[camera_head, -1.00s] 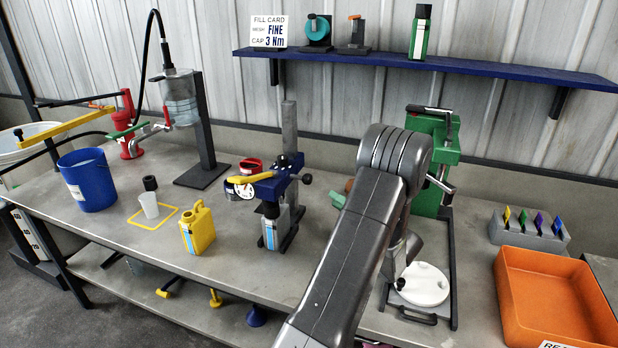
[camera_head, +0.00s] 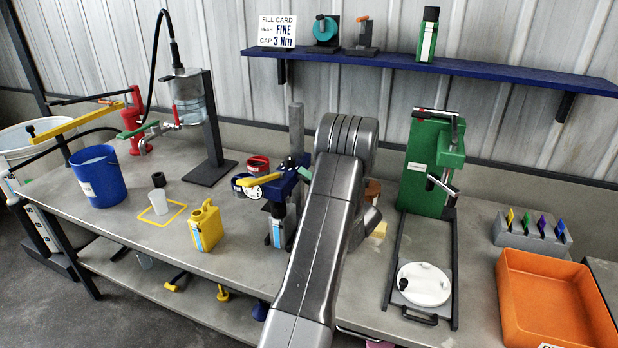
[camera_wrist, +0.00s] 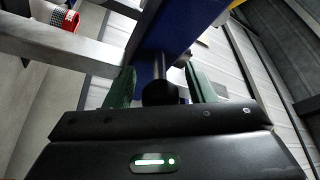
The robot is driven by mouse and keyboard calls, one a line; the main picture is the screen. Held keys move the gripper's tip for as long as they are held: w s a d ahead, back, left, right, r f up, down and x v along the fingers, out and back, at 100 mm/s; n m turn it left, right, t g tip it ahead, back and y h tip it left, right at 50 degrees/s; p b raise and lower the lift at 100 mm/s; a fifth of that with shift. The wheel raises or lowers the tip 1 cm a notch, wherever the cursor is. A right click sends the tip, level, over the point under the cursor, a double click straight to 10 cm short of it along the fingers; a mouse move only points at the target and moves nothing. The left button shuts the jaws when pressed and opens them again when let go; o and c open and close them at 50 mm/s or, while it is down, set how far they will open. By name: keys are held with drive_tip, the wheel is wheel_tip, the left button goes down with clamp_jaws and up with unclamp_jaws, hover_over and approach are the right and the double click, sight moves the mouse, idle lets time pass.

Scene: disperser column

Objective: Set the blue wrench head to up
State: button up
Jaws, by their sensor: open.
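The blue wrench head (camera_head: 284,190) sits on the grey post of the middle bench stand, with a yellow handle at its left. In the wrist view its blue body (camera_wrist: 176,28) fills the top centre. A dark rod with a round black knob (camera_wrist: 160,92) extends from it. My gripper (camera_wrist: 160,80) is open, its two green fingers on either side of the rod and knob. A gap shows at the right finger; contact at the left cannot be told. In the head view my arm hides most of the gripper and the head's right side.
A yellow jug (camera_head: 205,227) stands left of the wrench stand, and red and blue mesh rings lie behind it. A green press (camera_head: 430,165) with a white disc stands to the right. An orange tray (camera_head: 555,300) is at far right. A blue shelf (camera_head: 430,66) runs above.

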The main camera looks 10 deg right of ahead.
drive_tip(key=shift+c, duration=0.2)
clamp_jaws()
wheel_tip(320, 180, up, 10)
drive_tip(key=p, duration=0.3)
drive_tip(key=shift+f, duration=0.2)
drive_tip(key=shift+w, duration=0.1)
drive_tip(key=shift+o, duration=0.2)
unclamp_jaws()
drive_tip(key=shift+r, duration=0.1)
